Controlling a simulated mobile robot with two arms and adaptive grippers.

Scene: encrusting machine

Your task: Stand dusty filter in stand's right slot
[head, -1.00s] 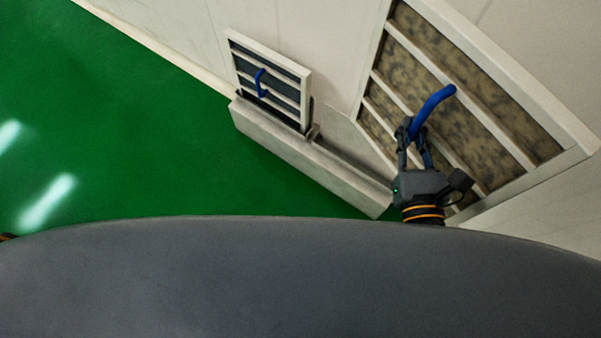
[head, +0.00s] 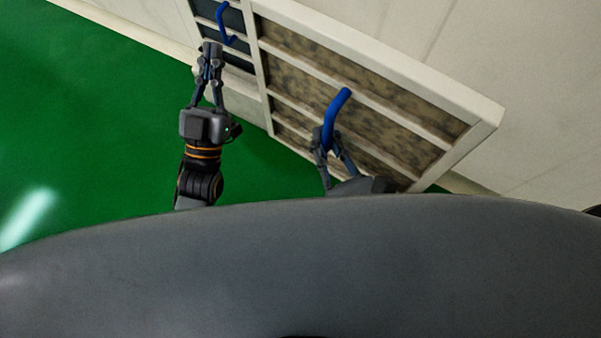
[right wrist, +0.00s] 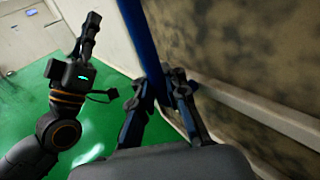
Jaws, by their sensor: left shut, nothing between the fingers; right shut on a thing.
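The dusty filter (head: 383,102) is a white-framed panel with brown, blotched mesh and a blue handle (head: 337,112). My right gripper (head: 328,140) is shut on that handle and holds the filter tilted in the head view. The right wrist view shows the fingers (right wrist: 160,92) around the blue handle, close to the mesh. My left gripper (head: 211,50) is shut and empty, left of the dusty filter; it also shows in the right wrist view (right wrist: 92,22). A dark, clean filter (head: 236,21) with a blue handle stands behind, partly cut off. The stand and its right slot are hidden behind the dusty filter.
A pale wall (head: 520,100) runs behind the filters. The green floor (head: 90,110) on the left is clear. In the right wrist view, a pale wall with a door (right wrist: 25,35) is far off at the left.

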